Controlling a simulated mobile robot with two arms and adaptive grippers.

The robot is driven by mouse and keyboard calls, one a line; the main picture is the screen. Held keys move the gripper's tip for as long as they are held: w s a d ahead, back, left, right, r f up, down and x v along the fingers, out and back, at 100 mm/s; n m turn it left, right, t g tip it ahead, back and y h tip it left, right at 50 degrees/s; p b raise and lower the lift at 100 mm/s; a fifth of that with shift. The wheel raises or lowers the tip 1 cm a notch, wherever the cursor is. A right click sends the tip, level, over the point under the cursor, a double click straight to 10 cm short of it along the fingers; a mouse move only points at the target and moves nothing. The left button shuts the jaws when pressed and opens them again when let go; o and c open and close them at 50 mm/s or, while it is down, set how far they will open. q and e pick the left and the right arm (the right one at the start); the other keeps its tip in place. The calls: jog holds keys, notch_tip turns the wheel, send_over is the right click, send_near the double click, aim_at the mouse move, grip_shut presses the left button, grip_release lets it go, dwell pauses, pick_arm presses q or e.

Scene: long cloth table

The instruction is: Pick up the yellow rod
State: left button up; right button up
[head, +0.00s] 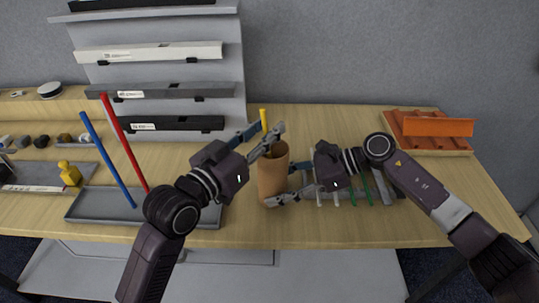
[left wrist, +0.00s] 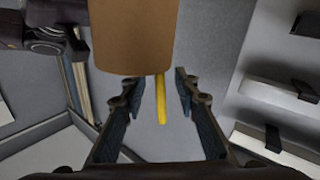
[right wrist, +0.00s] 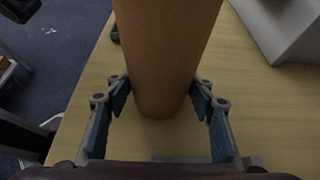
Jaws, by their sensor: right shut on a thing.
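The yellow rod (head: 264,120) sticks up out of a brown cup (head: 272,178). Its lower part is hidden inside the cup. My left gripper (head: 264,139) is open around the rod just above the cup's rim. In the left wrist view the rod (left wrist: 160,98) lies between the two spread fingers, with a gap on both sides. My right gripper (head: 284,184) is shut on the cup's side. In the right wrist view its fingers press on both sides of the cup (right wrist: 166,60). I cannot tell whether the cup's base touches the table.
A blue rod (head: 108,160) and a red rod (head: 124,142) stand in a grey tray (head: 88,207) at left. A yellow figure (head: 69,174) is further left. A shelf rack (head: 160,73) rises behind. An orange holder (head: 438,127) is at back right. Green and white sticks lie under my right arm.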

aim_at(269, 156)
pick_arm(q)
grip_shut()
dwell(0.3)
